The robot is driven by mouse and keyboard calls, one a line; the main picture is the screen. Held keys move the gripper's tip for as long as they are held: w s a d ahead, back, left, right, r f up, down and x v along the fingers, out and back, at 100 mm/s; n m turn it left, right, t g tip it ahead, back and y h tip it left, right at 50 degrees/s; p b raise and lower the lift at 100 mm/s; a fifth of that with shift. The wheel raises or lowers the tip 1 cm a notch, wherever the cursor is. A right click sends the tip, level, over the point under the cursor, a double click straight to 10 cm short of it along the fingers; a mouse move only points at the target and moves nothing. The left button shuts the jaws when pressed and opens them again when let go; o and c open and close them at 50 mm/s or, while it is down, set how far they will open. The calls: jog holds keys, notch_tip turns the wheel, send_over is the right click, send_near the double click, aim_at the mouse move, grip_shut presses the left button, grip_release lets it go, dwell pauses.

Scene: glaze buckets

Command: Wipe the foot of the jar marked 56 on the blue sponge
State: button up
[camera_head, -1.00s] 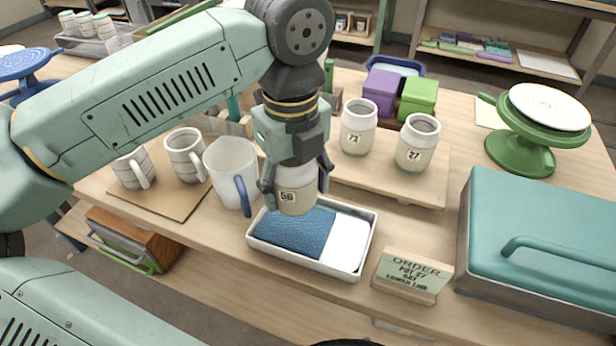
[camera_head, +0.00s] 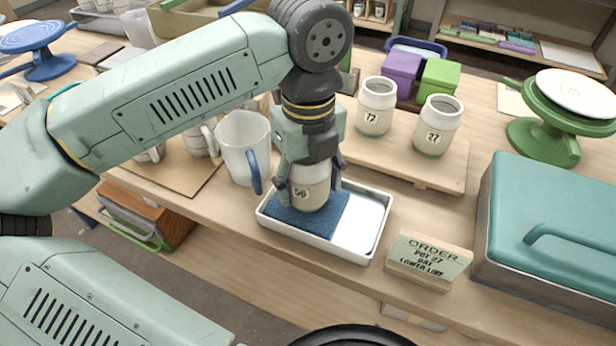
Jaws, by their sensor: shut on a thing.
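My gripper (camera_head: 308,190) points down and is shut on a small white jar with a beige lower band (camera_head: 312,193). Its label is partly turned and hard to read now; it read 56 in the earlier view. The blue sponge (camera_head: 328,222) lies in the left part of a white tray (camera_head: 362,259). The jar is upright over the sponge, and its foot appears to be on or very close to the sponge surface; exact contact cannot be told. The gripper hides the top of the jar.
A clear pitcher (camera_head: 240,140) with a blue handle stands just left of the tray. Jars marked 72 (camera_head: 376,108) and 27 (camera_head: 437,127) stand on a board behind. An order card (camera_head: 428,258) and a teal-lidded box (camera_head: 555,215) are at right.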

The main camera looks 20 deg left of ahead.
jog(key=shift+f+b, duration=0.6)
jog(key=shift+b, duration=0.1)
dwell(0.4)
jog(key=shift+d, duration=0.1)
jog(key=shift+d+b, duration=0.55)
jog(key=shift+d, duration=1.1)
jog(key=shift+a+b, duration=0.8)
jog(key=shift+a, duration=2.7)
jog(key=shift+d+b, duration=0.75)
jog(key=shift+d, duration=2.75)
jog(key=shift+a+b, duration=0.45)
jog(key=shift+a, duration=3.05)
